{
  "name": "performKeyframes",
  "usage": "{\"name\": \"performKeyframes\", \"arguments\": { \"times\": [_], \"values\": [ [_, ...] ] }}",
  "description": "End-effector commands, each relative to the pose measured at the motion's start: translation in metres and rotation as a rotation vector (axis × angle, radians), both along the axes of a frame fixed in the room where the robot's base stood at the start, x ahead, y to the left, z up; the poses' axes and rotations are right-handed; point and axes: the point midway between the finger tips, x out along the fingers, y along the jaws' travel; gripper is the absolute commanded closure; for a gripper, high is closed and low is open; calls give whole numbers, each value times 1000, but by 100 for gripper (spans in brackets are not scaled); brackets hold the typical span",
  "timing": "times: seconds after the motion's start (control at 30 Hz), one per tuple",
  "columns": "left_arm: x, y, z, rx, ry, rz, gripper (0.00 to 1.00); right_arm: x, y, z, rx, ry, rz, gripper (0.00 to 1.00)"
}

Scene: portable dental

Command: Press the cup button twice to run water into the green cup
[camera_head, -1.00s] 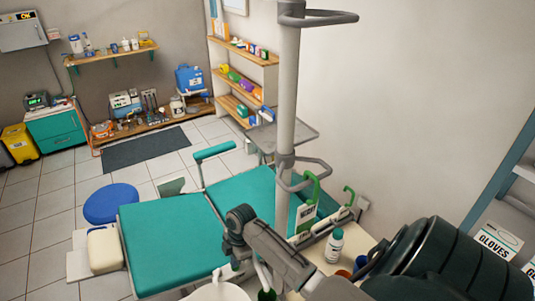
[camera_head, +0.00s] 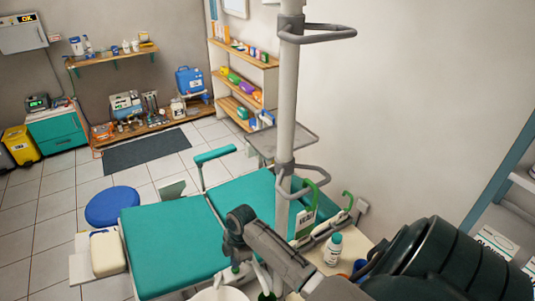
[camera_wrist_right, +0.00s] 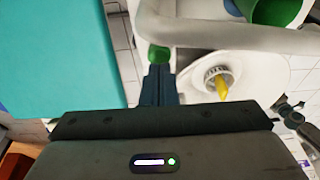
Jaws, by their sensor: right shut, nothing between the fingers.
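My right gripper (camera_wrist_right: 160,72) is shut and empty, with its dark fingertips together in the right wrist view. Just beyond the tips is a small round green button (camera_wrist_right: 158,53) on a white housing. The tips overlap its near edge in the picture; I cannot tell whether they touch it. The green cup (camera_wrist_right: 272,10) shows partly at the top right of that view, behind a pale curved bar. My left gripper is not in view.
A white basin (camera_wrist_right: 250,85) with a yellow piece at its drain lies right of the fingers. A teal dental chair (camera_head: 170,245) is to the left. A grey pole (camera_head: 285,110) stands near my right arm. A white bottle (camera_head: 333,250) stands on the counter.

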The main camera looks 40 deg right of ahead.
Motion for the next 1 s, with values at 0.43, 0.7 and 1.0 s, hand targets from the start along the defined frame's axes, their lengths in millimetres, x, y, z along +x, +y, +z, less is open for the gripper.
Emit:
{"name": "performKeyframes", "arguments": {
  "times": [0.43, 0.7, 1.0],
  "values": [
    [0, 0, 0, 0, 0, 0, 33, 0, 0, 0, 0, -1, 0, 100],
    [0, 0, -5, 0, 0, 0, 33, 0, 0, -8, 0, -1, 0, 100],
    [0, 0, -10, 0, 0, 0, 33, 0, 0, -19, 0, 0, 0, 100]
  ]
}}
